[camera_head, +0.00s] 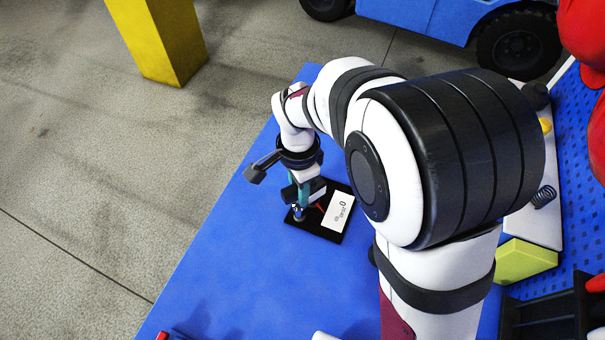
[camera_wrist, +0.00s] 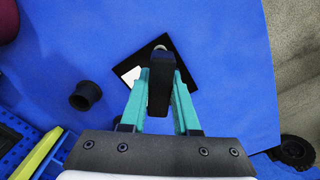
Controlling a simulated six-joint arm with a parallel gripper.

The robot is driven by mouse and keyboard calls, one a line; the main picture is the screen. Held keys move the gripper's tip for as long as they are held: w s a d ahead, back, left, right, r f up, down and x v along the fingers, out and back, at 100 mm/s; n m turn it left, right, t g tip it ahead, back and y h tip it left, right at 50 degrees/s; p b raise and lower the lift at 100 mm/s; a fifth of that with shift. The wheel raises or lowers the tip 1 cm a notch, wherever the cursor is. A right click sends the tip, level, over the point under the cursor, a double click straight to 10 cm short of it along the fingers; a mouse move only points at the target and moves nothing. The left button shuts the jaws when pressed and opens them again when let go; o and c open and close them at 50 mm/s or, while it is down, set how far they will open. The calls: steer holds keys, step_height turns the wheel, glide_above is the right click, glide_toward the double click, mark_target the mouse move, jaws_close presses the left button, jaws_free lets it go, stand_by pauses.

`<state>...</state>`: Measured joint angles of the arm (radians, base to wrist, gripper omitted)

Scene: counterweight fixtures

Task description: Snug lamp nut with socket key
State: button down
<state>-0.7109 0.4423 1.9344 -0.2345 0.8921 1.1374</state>
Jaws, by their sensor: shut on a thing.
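My gripper (camera_head: 303,197) is low over a black plate (camera_head: 325,229) on the blue table. The plate carries a white label (camera_head: 338,211) and a short red mark. In the wrist view my gripper (camera_wrist: 162,80) has teal fingers shut on a dark socket key (camera_wrist: 159,92) between them. A small round metal part (camera_wrist: 159,47), perhaps the lamp nut or its post, shows just beyond the key's far end, over the plate (camera_wrist: 178,66). Whether the key sits on the nut or is just above it I cannot tell. The key's lower end is largely hidden.
A hollow black cylinder (camera_wrist: 86,95) stands on the table apart from the plate. A yellow-green block (camera_head: 525,260), a dark spring (camera_head: 543,196) and a black bin (camera_head: 545,318) are at the right. The blue table (camera_head: 240,270) is clear left of the plate.

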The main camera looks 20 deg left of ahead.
steer(key=shift+f, duration=0.75)
stand_by(0.4)
stand_by(0.4)
steer(key=m, duration=0.5)
steer(key=shift+m, duration=1)
steer(key=m, duration=0.3)
steer(key=shift+r, duration=2.05)
